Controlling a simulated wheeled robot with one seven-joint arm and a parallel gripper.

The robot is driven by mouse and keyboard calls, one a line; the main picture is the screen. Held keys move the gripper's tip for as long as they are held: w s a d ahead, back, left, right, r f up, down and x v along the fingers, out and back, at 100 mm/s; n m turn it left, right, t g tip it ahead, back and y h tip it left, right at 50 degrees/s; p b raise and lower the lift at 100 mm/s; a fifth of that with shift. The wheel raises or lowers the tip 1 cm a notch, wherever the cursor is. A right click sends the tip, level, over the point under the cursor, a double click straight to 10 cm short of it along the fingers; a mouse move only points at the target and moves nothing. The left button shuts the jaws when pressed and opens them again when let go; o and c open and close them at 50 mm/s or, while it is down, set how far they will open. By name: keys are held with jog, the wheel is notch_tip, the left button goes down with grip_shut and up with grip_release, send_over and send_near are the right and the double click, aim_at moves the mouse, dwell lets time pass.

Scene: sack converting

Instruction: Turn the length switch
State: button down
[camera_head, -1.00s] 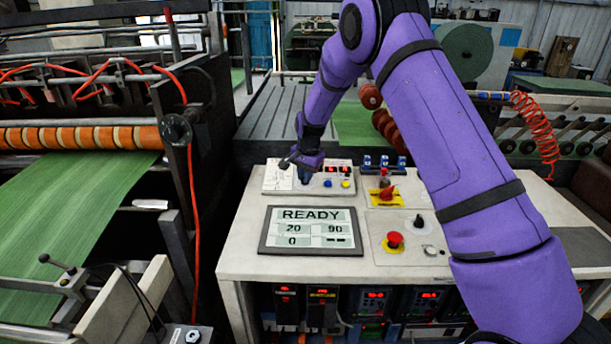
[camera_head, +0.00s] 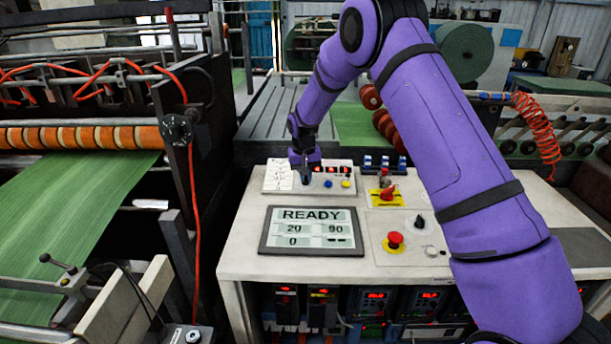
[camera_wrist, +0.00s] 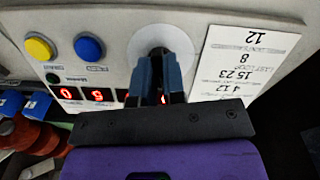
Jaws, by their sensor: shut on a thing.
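The length switch (camera_wrist: 158,52) is a dark knob on a pale round plate at the left part of a white panel box (camera_head: 270,187). My gripper (camera_wrist: 160,75) is shut on the knob, with its two blue-grey fingers on either side of it. In the head view my gripper (camera_head: 305,177) points down at the panel, and the fingers hide most of the knob. The knob's pointer and exact angle cannot be made out.
On the same box are a blue button (camera_wrist: 88,47), a yellow button (camera_wrist: 39,48), red digits and a printed card (camera_wrist: 240,60). Nearby are a screen (camera_head: 309,230) reading READY, 20, 90, 0, a red yellow-based switch (camera_head: 388,191) and a red mushroom button (camera_head: 395,239).

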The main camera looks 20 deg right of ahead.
jog(key=shift+s+f+n, duration=0.1)
jog(key=shift+n, duration=0.2)
jog(key=c, duration=1.2)
grip_release()
jog(key=shift+r, duration=0.6)
notch_tip(320, 180, up, 10)
jog(key=shift+s+a+f, duration=0.2)
jog(key=shift+s+a, duration=0.05)
jog(key=shift+a, duration=0.1)
grip_shut()
